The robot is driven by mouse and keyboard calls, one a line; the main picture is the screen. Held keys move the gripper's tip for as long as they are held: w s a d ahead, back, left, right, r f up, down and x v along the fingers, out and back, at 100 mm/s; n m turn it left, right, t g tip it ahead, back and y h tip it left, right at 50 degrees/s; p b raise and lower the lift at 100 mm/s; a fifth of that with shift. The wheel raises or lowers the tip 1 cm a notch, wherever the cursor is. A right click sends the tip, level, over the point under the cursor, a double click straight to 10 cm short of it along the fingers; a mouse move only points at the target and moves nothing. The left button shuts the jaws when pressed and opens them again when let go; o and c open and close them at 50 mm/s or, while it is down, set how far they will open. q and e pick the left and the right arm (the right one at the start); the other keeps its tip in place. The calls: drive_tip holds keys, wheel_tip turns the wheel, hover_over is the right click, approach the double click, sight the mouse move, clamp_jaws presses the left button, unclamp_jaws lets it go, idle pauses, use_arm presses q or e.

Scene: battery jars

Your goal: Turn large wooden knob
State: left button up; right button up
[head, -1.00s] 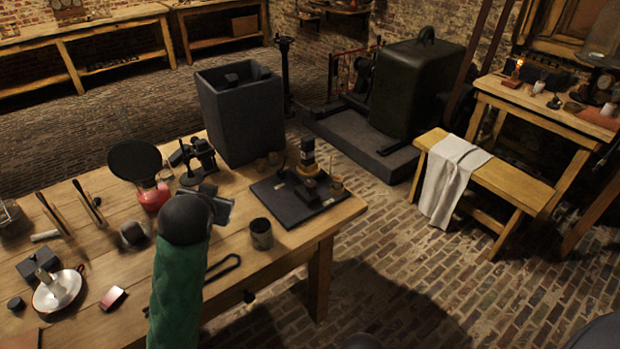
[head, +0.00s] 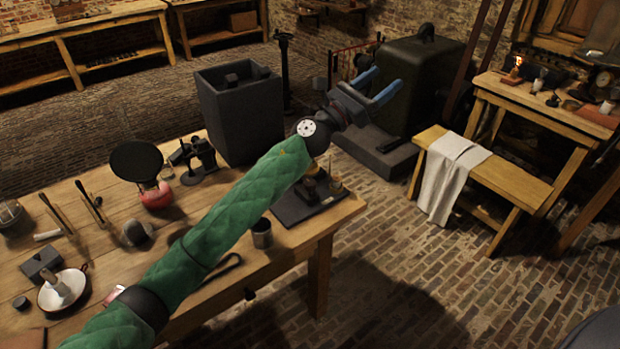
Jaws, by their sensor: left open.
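My left gripper (head: 386,79) has blue fingers spread apart and is empty. It is held up in front of the dark green domed cabinet, past the far right corner of the wooden table. My green-sleeved left arm crosses over the table. Below the arm, a dark baseboard (head: 290,213) carries an instrument with a brownish base (head: 309,190) and a small wooden-coloured piece (head: 336,187) beside it. The arm hides the instrument's upper part. I cannot tell which part is the large wooden knob. My right gripper is not in view.
The wooden table (head: 75,200) also holds a tall dark box (head: 240,120), a metal cup (head: 262,234), a black disc over a red flask (head: 136,161) and several small tools. The green cabinet (head: 425,85) stands behind. A bench with a cloth (head: 452,175) is at right; brick floor between is clear.

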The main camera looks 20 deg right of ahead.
use_arm(q)
drive_tip(key=s+d+f+m+g+y, duration=0.25)
drive_tip(key=d+f+m+g, duration=0.35)
drive_tip(key=m, duration=0.3)
drive_tip(key=m+t+y+p, duration=0.1)
drive_tip(key=m+y+p, duration=0.1)
drive_tip(key=m+y, duration=1.55)
hover_over(310, 182)
wheel_tip(310, 182, down, 22)
drive_tip(key=n+y, duration=0.2)
drive_tip(key=shift+d+n+y, duration=0.1)
drive_tip(key=shift+n+y, duration=0.25)
drive_tip(key=shift+y, duration=0.05)
drive_tip(key=shift+w, duration=0.1)
drive_tip(key=shift+f, duration=0.3)
drive_tip(key=shift+f+p, duration=1.45)
drive_tip(key=shift+f, duration=2.05)
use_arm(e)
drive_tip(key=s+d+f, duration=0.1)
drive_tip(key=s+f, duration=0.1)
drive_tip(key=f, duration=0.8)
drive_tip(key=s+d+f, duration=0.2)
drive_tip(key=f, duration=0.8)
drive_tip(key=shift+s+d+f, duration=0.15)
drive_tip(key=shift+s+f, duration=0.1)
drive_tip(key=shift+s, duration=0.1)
